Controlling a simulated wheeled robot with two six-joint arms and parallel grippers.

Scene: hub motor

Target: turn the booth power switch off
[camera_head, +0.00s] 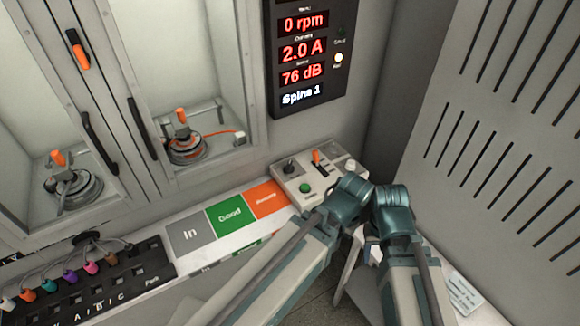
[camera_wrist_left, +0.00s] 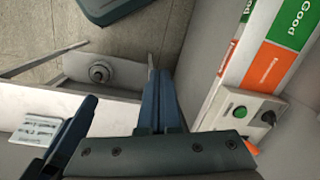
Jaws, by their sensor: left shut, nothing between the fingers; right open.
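A pale control box (camera_head: 325,188) sits on the ledge below the display. It carries a green button (camera_head: 305,187), a black toggle (camera_head: 289,168) and an upright orange lever (camera_head: 317,158); I cannot read which is the booth power switch. In the left wrist view the box shows at the right with its green button (camera_wrist_left: 240,112), black toggle (camera_wrist_left: 268,117) and part of the orange lever (camera_wrist_left: 251,147). My left gripper (camera_wrist_left: 153,72) is shut and empty, beside the box and apart from it. My right gripper (camera_head: 390,197) is open, right of the box; its fingertips are hard to make out.
The display (camera_head: 304,50) reads 0 rpm, 2.0 A and 76 dB, with a lit lamp (camera_head: 338,57) beside it. A connector rack (camera_head: 80,285), glazed doors (camera_head: 130,125) and a slotted wall (camera_head: 500,130) bound the space.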

